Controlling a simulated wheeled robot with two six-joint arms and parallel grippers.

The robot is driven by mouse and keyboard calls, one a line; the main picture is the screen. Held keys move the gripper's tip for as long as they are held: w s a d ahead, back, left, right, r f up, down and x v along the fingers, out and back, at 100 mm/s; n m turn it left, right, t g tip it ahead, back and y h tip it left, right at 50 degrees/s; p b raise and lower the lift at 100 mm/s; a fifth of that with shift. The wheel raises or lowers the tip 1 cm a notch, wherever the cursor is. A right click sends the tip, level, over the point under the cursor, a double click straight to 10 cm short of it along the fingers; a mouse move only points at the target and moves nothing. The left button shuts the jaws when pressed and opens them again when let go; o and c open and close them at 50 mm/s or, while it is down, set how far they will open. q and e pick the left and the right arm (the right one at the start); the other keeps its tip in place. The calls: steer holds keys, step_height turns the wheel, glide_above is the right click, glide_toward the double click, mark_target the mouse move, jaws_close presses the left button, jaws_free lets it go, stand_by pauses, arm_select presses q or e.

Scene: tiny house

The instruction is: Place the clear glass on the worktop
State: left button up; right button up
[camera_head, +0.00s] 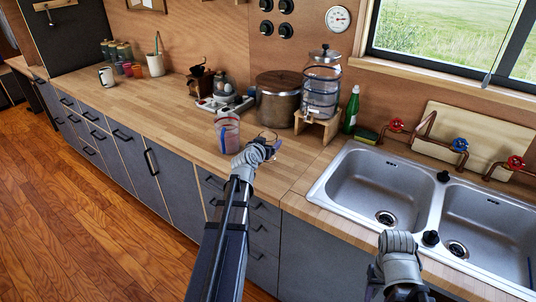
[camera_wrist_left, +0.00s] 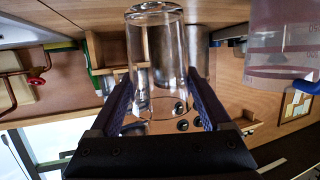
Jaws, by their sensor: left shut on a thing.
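The clear glass (camera_wrist_left: 157,45) is between the two dark fingers of my left gripper (camera_wrist_left: 160,100), which is shut on it. In the head view my left gripper (camera_head: 268,142) is over the front part of the wooden worktop (camera_head: 185,107), just right of a clear measuring jug (camera_head: 228,133). There the glass is mostly hidden and hard to make out. I cannot tell whether its base touches the worktop. My right arm shows low right in front of the sink, but its fingers are not visible.
The measuring jug, also in the left wrist view (camera_wrist_left: 285,50), is close beside the held glass. A large pot (camera_head: 278,98) and a drink dispenser (camera_head: 322,85) on a stand are behind. The double sink (camera_head: 385,185) is right. Worktop left of the jug is clear.

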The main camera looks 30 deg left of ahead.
arm_select(q)
steer(key=shift+f+b, duration=1.7)
steer(key=shift+f, duration=0.15)
steer(key=shift+f, duration=0.15)
steer(key=o, duration=1.4)
